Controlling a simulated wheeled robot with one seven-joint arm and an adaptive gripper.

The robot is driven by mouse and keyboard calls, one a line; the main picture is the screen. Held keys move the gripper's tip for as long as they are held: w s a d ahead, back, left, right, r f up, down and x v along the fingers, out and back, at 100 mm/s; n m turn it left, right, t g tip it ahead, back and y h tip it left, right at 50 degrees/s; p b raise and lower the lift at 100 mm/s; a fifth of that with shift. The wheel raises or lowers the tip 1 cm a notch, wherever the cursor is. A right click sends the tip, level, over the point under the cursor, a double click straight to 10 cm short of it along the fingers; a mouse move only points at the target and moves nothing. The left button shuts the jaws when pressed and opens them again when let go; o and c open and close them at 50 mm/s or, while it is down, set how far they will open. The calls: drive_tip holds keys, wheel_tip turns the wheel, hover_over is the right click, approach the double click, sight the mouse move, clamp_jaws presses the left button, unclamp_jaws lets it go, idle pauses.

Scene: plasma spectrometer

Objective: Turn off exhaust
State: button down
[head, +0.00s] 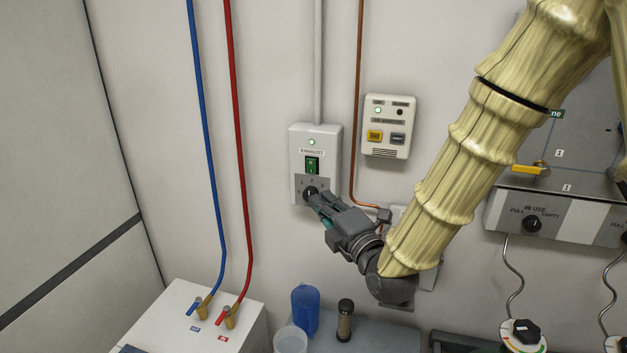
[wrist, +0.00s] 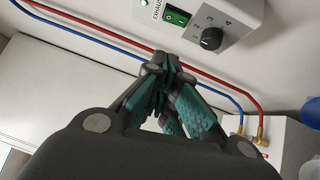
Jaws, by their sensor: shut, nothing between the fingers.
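The white exhaust control box (head: 331,143) is on the wall, labelled EXHAUST, with a lit green light (head: 311,142). Its green rocker switch (head: 312,165) is above a black numbered knob (head: 310,191). The wrist view shows the box (wrist: 238,12) along the top edge, with the green switch (wrist: 177,17) and the knob (wrist: 211,39). My gripper (head: 316,200) is shut and empty, its tips overlapping the knob's lower edge in the head view. In the wrist view the gripper tips (wrist: 164,62) appear below the switch and left of the knob. I cannot tell whether they touch the box.
A second wall unit (head: 388,125) with yellow and grey buttons is right of the exhaust box. Blue and red pipes (head: 233,130) run down at left to a white cabinet (head: 180,310). A copper pipe (head: 358,110) passes close by. A blue container (head: 305,308) stands below.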

sight(308, 170)
drive_tip(key=shift+w+d+p+x, duration=0.2)
drive_tip(key=shift+d+p+x, duration=0.2)
drive_tip(key=shift+p+x, duration=1.2)
drive_tip(key=shift+w+d+p+x, duration=0.2)
drive_tip(key=shift+d+p+x, duration=0.35)
drive_tip(key=shift+x, duration=2.05)
drive_tip(key=shift+w+d+p+x, duration=0.25)
drive_tip(key=shift+p+x, duration=0.95)
drive_tip(key=shift+x, duration=0.95)
drive_tip(key=shift+r, duration=0.1)
